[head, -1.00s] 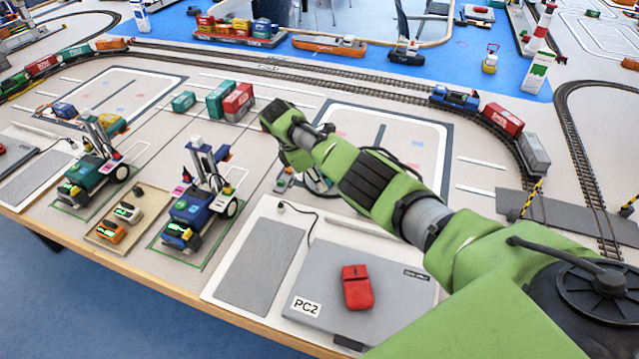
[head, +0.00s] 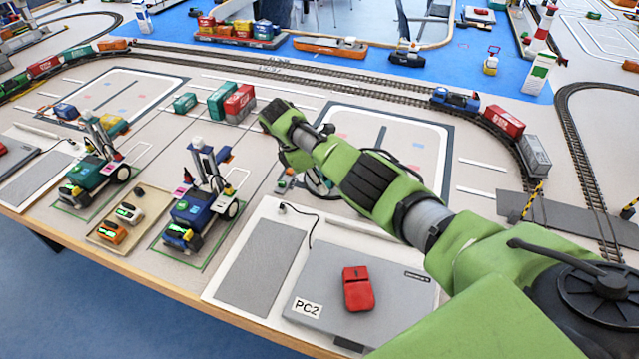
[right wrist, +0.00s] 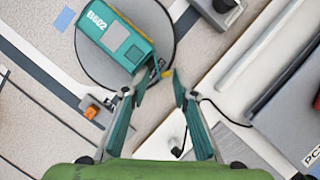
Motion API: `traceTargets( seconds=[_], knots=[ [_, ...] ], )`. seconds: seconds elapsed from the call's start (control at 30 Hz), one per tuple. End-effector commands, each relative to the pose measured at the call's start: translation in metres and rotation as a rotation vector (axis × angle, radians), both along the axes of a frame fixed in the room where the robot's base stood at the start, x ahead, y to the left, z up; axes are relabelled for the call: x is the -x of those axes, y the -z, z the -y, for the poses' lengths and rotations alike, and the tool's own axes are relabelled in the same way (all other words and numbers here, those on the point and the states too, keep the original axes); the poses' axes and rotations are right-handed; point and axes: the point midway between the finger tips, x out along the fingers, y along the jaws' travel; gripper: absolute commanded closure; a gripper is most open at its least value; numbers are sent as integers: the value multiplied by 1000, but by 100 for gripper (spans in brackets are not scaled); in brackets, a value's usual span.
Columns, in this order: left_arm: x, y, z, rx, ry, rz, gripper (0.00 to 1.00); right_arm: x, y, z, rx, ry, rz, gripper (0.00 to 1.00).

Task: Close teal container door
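A teal box marked B602 (right wrist: 122,38), which I take for the teal container, lies on a round grey plate (right wrist: 88,62) in the right wrist view. A small yellow and blue part (right wrist: 162,70) is at its lower right end. I cannot make out a separate door for certain. My right gripper (right wrist: 164,80) is open, with its two teal fingers apart and nothing visible between them. Its left fingertip is close to the box's lower end; contact is unclear. In the head view my green right arm hides most of the plate and the box. My left gripper is not in view.
A small orange and grey device (right wrist: 92,108) sits left of the fingers. A black cable (head: 308,222) runs to the grey PC2 laptop (head: 330,310), which has a red object (head: 357,288) on it. Crane models (head: 205,195) and containers (head: 240,102) stand left of my arm.

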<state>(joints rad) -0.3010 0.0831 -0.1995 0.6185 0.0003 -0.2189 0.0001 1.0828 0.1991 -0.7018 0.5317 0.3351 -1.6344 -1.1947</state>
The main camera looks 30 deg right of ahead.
Motion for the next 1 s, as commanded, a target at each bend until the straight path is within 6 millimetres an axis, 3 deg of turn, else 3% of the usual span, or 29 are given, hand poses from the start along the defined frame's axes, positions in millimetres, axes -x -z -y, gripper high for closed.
traceTargets(
  seconds=[0.3,0.5,0.83,0.9,1.0],
  knots=[
    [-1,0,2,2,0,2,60,-6,-46,-18,0,-1,6,72],
    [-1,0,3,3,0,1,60,-7,-64,-26,-1,-1,2,72],
    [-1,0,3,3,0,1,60,-6,-67,-29,-1,-1,0,72],
    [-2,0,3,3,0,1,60,-6,-67,-29,-1,-1,0,78],
    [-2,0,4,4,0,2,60,-6,-66,-29,-2,-1,-1,78]
  ],
)
